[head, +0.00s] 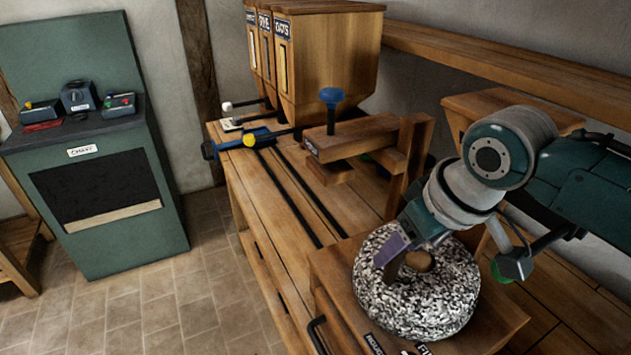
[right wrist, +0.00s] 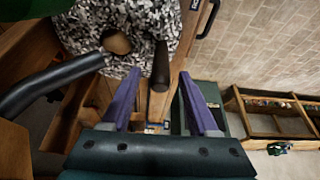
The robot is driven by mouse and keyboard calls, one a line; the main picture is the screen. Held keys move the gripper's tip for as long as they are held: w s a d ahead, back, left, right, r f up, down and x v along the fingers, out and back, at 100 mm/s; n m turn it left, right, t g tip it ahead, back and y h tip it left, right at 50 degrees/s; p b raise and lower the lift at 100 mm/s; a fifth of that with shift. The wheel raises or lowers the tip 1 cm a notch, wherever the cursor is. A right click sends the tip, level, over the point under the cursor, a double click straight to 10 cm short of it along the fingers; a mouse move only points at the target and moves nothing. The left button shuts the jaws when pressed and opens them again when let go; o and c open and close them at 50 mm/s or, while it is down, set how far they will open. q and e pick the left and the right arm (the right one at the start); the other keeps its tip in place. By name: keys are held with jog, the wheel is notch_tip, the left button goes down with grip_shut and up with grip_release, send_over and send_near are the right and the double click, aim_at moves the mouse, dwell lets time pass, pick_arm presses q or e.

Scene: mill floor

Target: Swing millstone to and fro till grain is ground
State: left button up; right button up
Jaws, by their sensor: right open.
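The millstone (head: 425,300) is a round, black-and-white speckled stone on a wooden stand at the lower right of the head view. It also shows at the top of the right wrist view (right wrist: 85,30). A round wooden piece (head: 418,261) sits at its middle. A dark upright handle (right wrist: 160,66) stands near its rim in the right wrist view. My right gripper (head: 390,258) is over the stone, with purple fingers. In the right wrist view the fingers (right wrist: 160,98) are apart, with the handle ahead between them, not clasped. No grain is clearly visible. My left gripper is out of view.
A wooden bench (head: 285,205) with black rails and a blue-knobbed wooden press (head: 355,138) stands behind the stone. Labelled wooden hoppers (head: 320,55) stand at the back. A green cabinet (head: 105,205) is at left. The tiled floor (head: 215,270) between is clear.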

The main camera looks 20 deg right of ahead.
jog(key=shift+x, duration=1.2)
jog(key=shift+c, duration=0.3)
grip_shut()
